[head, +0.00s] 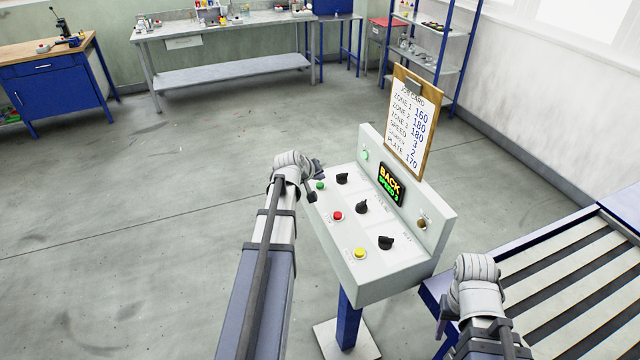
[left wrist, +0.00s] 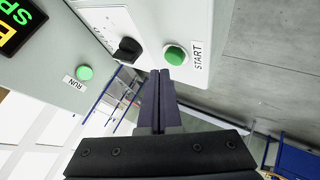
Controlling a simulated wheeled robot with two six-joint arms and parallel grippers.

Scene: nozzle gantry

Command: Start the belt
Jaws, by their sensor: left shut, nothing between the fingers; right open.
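The control box (head: 365,283) stands on a blue post. Its sloped top bears a green START button (head: 320,185), a red button (head: 337,216), a yellow button (head: 359,253) and three black knobs. The START button also shows in the left wrist view (left wrist: 175,55). My left gripper (head: 312,190) is shut and empty, its fingertips (left wrist: 158,75) right beside the START button; I cannot tell whether they touch it. The display (head: 391,185) reads "BACK" and "SPEED 3". A green RUN lamp (left wrist: 85,73) sits on the upright panel. My right gripper (head: 446,320) is open, low at the right.
A job card on a clipboard (head: 408,125) stands above the panel. A roller conveyor (head: 560,290) with a blue frame lies at the right. Benches (head: 230,75), a blue cabinet (head: 60,95) and shelves (head: 440,50) stand at the back. The floor at the left is clear.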

